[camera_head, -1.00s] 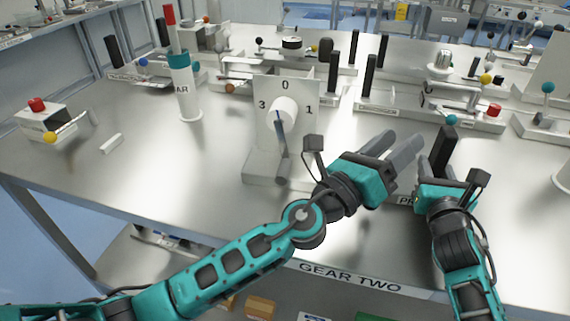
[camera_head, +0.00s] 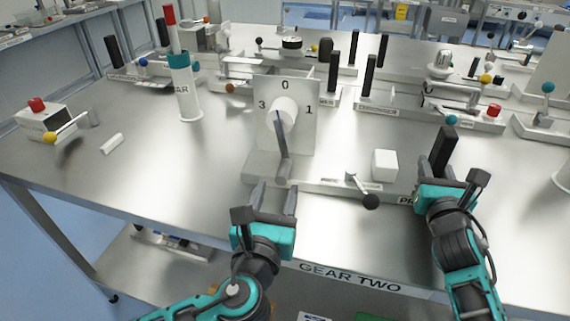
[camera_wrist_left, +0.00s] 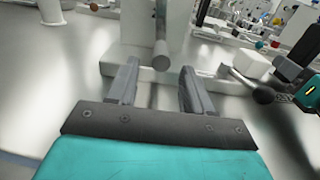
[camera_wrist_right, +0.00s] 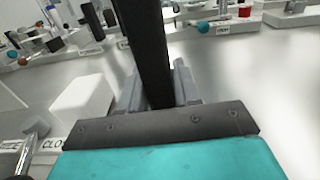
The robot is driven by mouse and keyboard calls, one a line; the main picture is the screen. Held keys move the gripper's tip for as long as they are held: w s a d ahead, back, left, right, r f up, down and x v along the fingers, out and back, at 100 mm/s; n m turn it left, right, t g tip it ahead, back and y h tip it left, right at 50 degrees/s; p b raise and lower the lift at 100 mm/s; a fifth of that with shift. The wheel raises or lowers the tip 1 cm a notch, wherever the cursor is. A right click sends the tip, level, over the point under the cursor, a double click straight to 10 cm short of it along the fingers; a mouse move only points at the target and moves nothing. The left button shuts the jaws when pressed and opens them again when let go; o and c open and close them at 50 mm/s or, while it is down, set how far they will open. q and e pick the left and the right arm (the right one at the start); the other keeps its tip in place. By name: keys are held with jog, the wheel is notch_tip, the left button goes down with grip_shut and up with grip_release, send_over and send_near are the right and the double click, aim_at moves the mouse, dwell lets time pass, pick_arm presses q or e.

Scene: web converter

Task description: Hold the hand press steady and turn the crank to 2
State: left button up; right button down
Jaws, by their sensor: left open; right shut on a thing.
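A pale upright dial plate (camera_head: 305,130) shows 0 at top, 1 at right and 3 at left; the lower part is partly covered. The crank's round hub (camera_head: 284,108) carries a dark grey bar (camera_head: 283,160) that hangs down in front. In the left wrist view the bar (camera_wrist_left: 161,55) comes toward me, ahead of the fingers. My left gripper (camera_head: 275,195) is open and empty just in front of the dial base, below the bar. My right gripper (camera_head: 440,187) is shut on a black upright handle (camera_head: 443,150), which also shows in the right wrist view (camera_wrist_right: 145,45).
A black-knobbed lever (camera_head: 370,201) and white block (camera_head: 384,165) stand between my grippers. A teal-banded post (camera_head: 183,85) and a red-button box (camera_head: 42,117) are at left. Several devices fill the back. The front left table top (camera_head: 150,170) is clear.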

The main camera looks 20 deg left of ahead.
aim_at(284, 165)
pick_arm(q)
jog(key=w, duration=0.8)
jog(key=shift+w+a, duration=0.25)
jog(key=shift+a, duration=0.1)
grip_shut()
jog(key=shift+a, duration=0.1)
